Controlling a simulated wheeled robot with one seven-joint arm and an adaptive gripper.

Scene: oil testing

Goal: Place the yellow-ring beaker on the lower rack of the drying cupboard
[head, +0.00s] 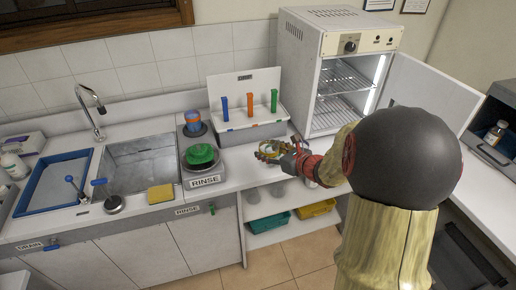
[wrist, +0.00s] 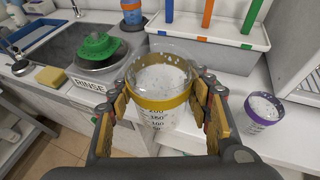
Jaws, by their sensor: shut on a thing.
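The yellow-ring beaker (wrist: 160,98) is clear glass with a yellow band and volume marks, wet with droplets inside. My gripper (wrist: 158,105) is shut on it, one finger on each side, and holds it upright near the counter's front edge. In the head view my gripper (head: 287,157) is in front of the peg rack, with the beaker (head: 268,150) partly hidden by the fingers. The drying cupboard (head: 343,62) stands open at the back right, its door (head: 425,95) swung to the right. Its lower rack (head: 338,110) looks empty in the visible part.
A purple-ring beaker (wrist: 262,112) stands on the counter to the right of my gripper. A white DRIP rack (head: 245,100) with coloured pegs is behind. The RINSE station (head: 203,181) with a green item and the sink (head: 140,160) are left.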

